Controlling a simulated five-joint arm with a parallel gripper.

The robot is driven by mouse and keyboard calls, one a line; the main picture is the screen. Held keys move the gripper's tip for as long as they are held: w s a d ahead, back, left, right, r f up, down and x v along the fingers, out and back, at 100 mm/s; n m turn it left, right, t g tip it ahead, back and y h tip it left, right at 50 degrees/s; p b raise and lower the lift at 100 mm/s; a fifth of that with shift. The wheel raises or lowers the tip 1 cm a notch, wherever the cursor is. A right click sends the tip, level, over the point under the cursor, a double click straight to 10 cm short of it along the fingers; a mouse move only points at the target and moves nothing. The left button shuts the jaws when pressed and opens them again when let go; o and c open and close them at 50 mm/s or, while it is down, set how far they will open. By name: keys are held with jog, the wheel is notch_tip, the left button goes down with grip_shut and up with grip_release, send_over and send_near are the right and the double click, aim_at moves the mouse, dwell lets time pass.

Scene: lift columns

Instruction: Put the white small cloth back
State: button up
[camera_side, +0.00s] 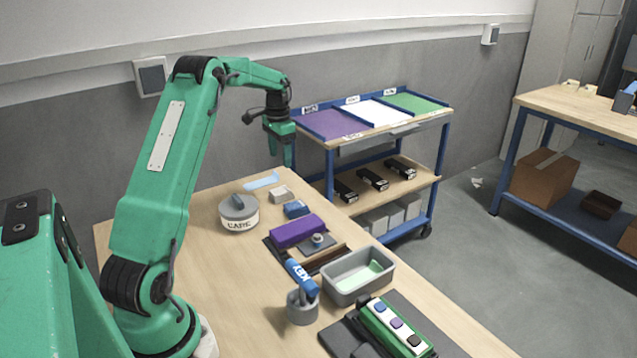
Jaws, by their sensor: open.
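No item is plainly a white small cloth. A pale off-white block-like piece (281,194), possibly folded cloth, lies near the far end of the wooden table (215,285). A flat light-blue piece (262,181) lies just behind it. On the blue cart (446,120), the top has a purple section (328,124), a white one (376,112) in the middle and a green one (415,103). My gripper (281,158) is open and points down, above the table's far end and left of the cart. I see nothing between its fingers.
A round tin marked CARE (239,212), a blue block (296,209), a purple block (297,231), a grey cup (303,308) with a blue-handled tool, a grey tray (344,288) and a green case (397,328) crowd the table's right side. The table's middle is clear.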

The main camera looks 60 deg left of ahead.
dwell(0.3)
jog(key=s+d+r+t+y, duration=0.1)
jog(key=s+d+r, duration=0.1)
jog(key=d+r, duration=0.7)
jog(key=s+d+r+t, duration=0.1)
jog(key=s+d+r, duration=0.3)
jog(key=d, duration=0.9)
jog(key=s+d+t+h, duration=0.1)
jog(key=s+d+t, duration=0.2)
jog(key=s+d, duration=1.1)
jog(key=shift+s+d+f+t, duration=0.3)
jog(key=shift+s+f, duration=0.15)
jog(key=shift+s, duration=0.3)
